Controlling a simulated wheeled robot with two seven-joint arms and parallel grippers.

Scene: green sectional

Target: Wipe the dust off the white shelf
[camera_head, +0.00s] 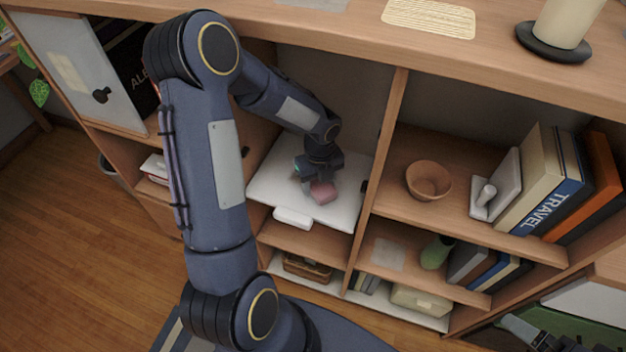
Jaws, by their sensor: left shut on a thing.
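The white shelf (268,190) is a pale board in the middle cubby of the wooden shelf unit, with a small white tab at its front edge. My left gripper (320,180) reaches down over its middle and is shut on a small pink sponge-like block (323,192). The block is at or just above the board; I cannot tell whether it touches. Dust is too small to make out, and the arm and gripper hide part of the board. A dark jointed part at the lower right edge seems to be my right gripper (522,329), cut off and unclear.
A wooden divider (383,150) stands close on the right of the board. Beyond it are a terracotta bowl (428,180) and several books (548,195). A wicker basket (307,268) sits below. The wooden top (330,32) overhangs the cubby.

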